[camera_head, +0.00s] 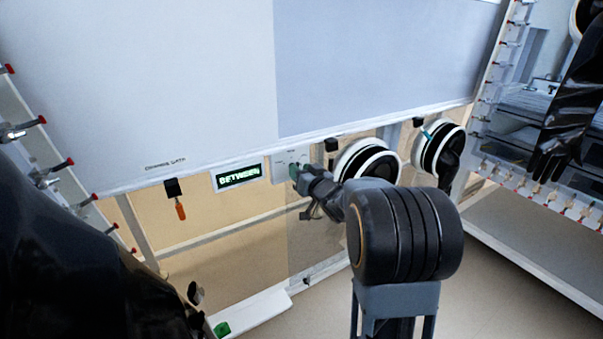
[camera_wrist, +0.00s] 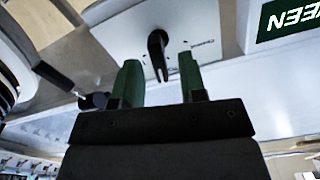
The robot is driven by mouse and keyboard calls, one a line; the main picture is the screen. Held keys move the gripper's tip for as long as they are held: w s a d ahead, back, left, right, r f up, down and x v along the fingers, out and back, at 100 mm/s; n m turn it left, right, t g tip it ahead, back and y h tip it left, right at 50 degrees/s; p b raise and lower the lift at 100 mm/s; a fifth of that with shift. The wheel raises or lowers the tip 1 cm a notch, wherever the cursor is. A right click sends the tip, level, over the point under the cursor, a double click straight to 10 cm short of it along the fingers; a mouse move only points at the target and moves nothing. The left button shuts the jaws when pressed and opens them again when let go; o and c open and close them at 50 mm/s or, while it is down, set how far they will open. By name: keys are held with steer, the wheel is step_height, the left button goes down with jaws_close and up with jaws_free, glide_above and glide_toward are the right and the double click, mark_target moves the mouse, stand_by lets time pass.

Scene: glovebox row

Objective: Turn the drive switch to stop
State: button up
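The drive switch is a black lever (camera_wrist: 157,46) on a pale plate (camera_wrist: 123,38) in the wrist view. The plate shows in the head view (camera_head: 280,162) just right of a display, and my gripper partly covers it. My gripper (camera_wrist: 160,76) has its two green fingers apart, with the lever's end showing between them and a gap on each side. I cannot tell how deep the lever sits between them. In the head view my gripper (camera_head: 299,180) is close in front of the plate. The display (camera_head: 238,177) reads "BETWEEN".
An orange-handled item (camera_head: 180,208) hangs left of the display. Round black-and-white glove ports (camera_head: 368,162) stand right of the switch, close to my arm. A black glove (camera_head: 568,125) hangs at far right, and a large dark shape fills the lower left. Open floor lies lower right.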

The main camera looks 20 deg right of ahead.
steer(key=shift+w, duration=0.1)
steer(key=shift+c, duration=0.3)
jaws_close()
steer(key=shift+a+n+b, duration=0.15)
steer(key=shift+n+b, duration=0.45)
steer(key=shift+n, duration=0.6)
